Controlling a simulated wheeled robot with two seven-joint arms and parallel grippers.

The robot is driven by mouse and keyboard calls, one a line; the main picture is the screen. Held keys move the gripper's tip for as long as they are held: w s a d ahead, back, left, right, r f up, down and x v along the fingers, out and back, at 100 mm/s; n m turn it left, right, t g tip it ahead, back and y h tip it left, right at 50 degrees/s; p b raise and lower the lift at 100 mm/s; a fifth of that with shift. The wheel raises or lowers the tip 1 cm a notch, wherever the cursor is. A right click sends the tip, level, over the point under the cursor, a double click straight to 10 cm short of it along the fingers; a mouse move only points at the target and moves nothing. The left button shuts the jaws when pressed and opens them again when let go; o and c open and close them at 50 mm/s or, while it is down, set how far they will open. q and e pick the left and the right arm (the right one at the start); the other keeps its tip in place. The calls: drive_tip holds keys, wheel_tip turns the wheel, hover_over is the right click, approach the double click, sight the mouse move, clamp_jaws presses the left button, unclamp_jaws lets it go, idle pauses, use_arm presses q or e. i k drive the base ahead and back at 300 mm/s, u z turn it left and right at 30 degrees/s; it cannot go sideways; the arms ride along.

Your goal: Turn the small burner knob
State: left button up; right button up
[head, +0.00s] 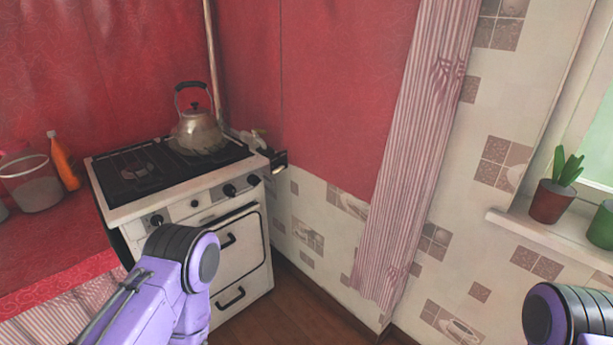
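A white stove (232,245) stands left of centre against the red wall. My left arm's purple and black links rise in front of the stove's lower left, below the knobs. A link of my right arm shows at the lower right corner. Neither gripper's fingers show.
A metal kettle (198,130) sits on the back of the dark cooktop (140,176). An orange bottle (62,160) and a clear bucket (31,184) stand on the red counter (50,240) at left. Potted plants (553,198) stand on the right sill. Floor is bare right of the stove.

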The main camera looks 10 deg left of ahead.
sight(253, 179)
drive_tip(key=z, duration=0.3)
drive_tip(key=i, duration=0.9)
drive_tip(key=u, duration=0.1)
